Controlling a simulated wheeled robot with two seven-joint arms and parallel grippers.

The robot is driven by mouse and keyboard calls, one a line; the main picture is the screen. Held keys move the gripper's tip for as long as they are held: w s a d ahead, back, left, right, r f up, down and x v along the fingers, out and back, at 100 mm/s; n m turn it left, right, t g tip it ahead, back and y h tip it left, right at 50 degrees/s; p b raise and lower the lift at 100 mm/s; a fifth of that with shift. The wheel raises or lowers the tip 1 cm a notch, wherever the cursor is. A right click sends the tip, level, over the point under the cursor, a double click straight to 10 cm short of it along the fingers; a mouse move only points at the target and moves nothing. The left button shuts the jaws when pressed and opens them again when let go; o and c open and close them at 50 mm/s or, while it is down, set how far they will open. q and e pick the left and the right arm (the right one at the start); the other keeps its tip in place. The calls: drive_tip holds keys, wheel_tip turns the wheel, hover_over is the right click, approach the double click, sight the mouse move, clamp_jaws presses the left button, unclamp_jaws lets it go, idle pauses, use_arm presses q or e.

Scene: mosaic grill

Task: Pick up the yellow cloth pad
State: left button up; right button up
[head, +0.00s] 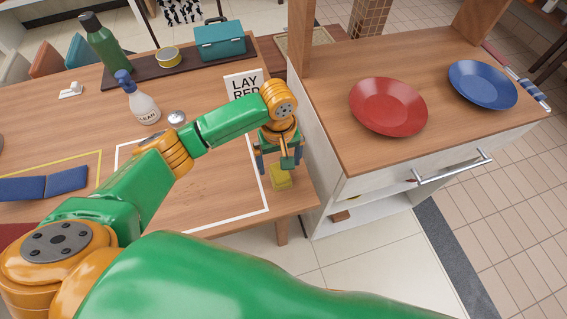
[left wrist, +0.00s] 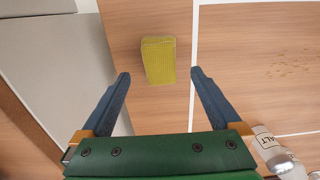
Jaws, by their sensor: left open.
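The yellow cloth pad (head: 281,178) lies on the wooden table near its right edge, beside the white outline. In the left wrist view the pad (left wrist: 158,60) is a small yellow block beyond the fingertips, a little left of the middle of the gap. My left gripper (head: 279,162) points down above the pad. Its two blue fingers (left wrist: 159,75) are spread apart with nothing between them, and no contact with the pad shows. My right gripper is not in view.
A counter with a red plate (head: 388,106) and a blue plate (head: 483,84) stands close on the right. A spray bottle (head: 140,103), a sign (head: 244,86) and a folded blue cloth (head: 45,184) are on the table. A salt shaker (left wrist: 280,157) shows at the wrist view's lower right.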

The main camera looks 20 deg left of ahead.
sight(280, 172)
use_arm(q)
drive_tip(key=f, duration=0.2)
drive_tip(key=s+f, duration=0.1)
drive_tip(key=shift+s+d+f, duration=0.1)
drive_tip(key=shift+f, duration=0.3)
drive_tip(key=shift+w+f, duration=0.3)
drive_tip(key=shift+w, duration=0.15)
drive_tip(key=shift+s+r, duration=0.2)
drive_tip(key=c, duration=1.3)
drive_tip(key=shift+w, duration=0.1)
drive_tip(key=shift+c, duration=0.7)
wheel_tip(280, 172, up, 3)
drive_tip(key=shift+r, duration=0.2)
drive_tip(key=s+a+r+p, duration=0.2)
drive_tip(key=s+a+r, duration=0.4)
drive_tip(key=s+r, duration=0.3)
drive_tip(key=s, duration=0.3)
drive_tip(key=shift+s+r, duration=0.25)
drive_tip(key=shift+s, duration=0.1)
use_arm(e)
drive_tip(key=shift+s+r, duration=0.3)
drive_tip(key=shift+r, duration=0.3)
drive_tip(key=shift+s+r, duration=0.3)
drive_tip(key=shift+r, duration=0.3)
